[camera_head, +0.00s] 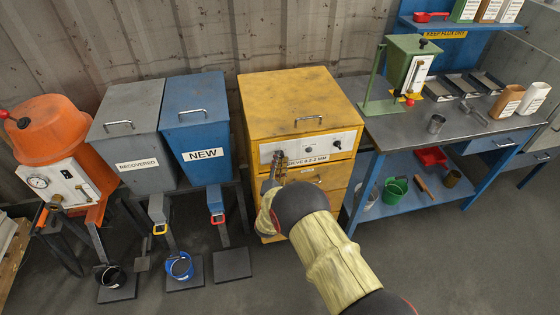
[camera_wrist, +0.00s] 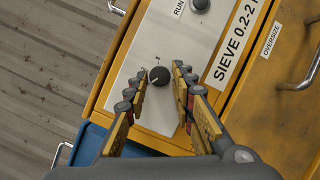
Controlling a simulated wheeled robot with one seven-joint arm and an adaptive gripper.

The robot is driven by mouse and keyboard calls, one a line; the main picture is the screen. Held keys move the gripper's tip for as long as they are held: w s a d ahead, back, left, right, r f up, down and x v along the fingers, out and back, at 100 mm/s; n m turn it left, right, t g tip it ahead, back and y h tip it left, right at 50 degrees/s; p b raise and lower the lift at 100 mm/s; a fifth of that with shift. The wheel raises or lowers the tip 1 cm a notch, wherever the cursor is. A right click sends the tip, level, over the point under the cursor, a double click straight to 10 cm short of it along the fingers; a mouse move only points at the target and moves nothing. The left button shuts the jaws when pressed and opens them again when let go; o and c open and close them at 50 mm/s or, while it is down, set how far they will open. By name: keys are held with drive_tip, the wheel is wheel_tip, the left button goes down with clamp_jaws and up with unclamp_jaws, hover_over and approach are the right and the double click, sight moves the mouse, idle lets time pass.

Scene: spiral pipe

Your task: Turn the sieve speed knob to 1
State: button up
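The yellow sieve cabinet (camera_head: 292,100) has a white control panel (camera_head: 350,135) on its front. In the wrist view, a round black knob (camera_wrist: 160,76) sits near one end of that panel, with small markings by it too small to read. I cannot tell its setting. My gripper (camera_wrist: 160,68) is open, with one finger on each side of the knob and small gaps visible; whether it touches is unclear. In the head view my gripper (camera_head: 278,163) is at the panel's left part and hides this knob. A second black knob (camera_wrist: 200,4) is beside a RUN label.
A blue NEW bin (camera_head: 197,100) and a grey RECOVERED bin (camera_head: 125,120) stand left of the cabinet. A blue workbench (camera_head: 400,150) stands on the right. A drawer handle (camera_wrist: 302,72) sticks out near the OVERSIZE label.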

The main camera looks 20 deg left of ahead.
drive_tip(key=o, duration=0.3)
drive_tip(key=shift+d, duration=0.1)
drive_tip(key=v, duration=1.2)
idle(0.3)
